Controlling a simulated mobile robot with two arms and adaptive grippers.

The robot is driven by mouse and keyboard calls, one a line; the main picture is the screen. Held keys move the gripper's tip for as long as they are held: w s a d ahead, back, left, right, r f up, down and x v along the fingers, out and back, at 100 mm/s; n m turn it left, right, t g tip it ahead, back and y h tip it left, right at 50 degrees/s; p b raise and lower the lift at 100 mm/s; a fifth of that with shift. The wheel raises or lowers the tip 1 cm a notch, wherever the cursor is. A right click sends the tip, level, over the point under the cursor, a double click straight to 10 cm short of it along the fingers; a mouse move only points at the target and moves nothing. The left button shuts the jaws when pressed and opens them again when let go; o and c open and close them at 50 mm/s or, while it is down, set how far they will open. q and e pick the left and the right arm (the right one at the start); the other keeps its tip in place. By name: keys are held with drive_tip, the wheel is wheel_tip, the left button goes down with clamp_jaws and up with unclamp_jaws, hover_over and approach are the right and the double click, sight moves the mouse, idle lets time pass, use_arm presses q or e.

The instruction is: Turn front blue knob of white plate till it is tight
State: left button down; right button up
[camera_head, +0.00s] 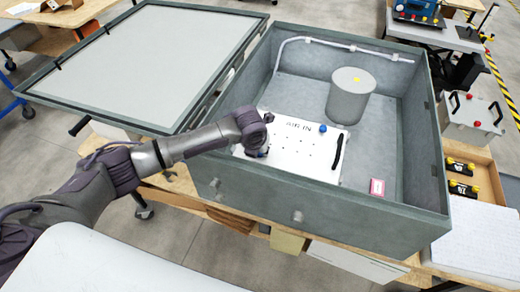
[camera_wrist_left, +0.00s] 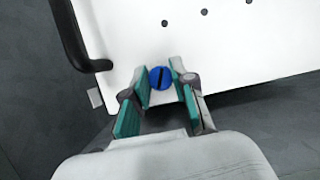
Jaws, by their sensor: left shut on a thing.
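The white plate (camera_head: 290,160), marked "AIR IN", lies inside the grey box, with small dark holes and black handles. It also fills the top of the left wrist view (camera_wrist_left: 215,45). The front blue knob (camera_wrist_left: 160,77) has a dark slot across its top and sits near the plate's edge. My left gripper (camera_wrist_left: 158,82) is shut on this knob, one green-padded finger on each side. In the head view the left gripper (camera_head: 258,150) is over the plate's left part and largely hides the front knob. Another blue knob (camera_head: 323,128) is at the plate's back edge. My right gripper is not in view.
The grey box (camera_head: 350,222) has high walls around the plate. The box's open lid (camera_head: 140,62) lies to the left.

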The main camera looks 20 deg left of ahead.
use_arm(q)
drive_tip(key=m, duration=0.1)
drive_tip(key=m+h, duration=0.1)
drive_tip(key=m, duration=0.1)
drive_tip(key=shift+w+r+m+b, duration=0.15)
drive_tip(key=shift+m+b, duration=0.15)
drive_tip(key=shift+b, duration=0.05)
drive_tip(key=shift+a+m+g+h+b, duration=0.1)
drive_tip(key=shift+m+g+h+b, duration=0.2)
drive_tip(key=shift+m+h+b, duration=0.8)
drive_tip(key=shift+r+m+y+p, duration=0.15)
drive_tip(key=shift+m+y+p, duration=0.15)
drive_tip(key=shift+m+p, duration=0.2)
drive_tip(key=c, duration=1.1)
unclamp_jaws()
drive_tip(key=shift+o, duration=0.8)
drive_tip(key=v, duration=1.2)
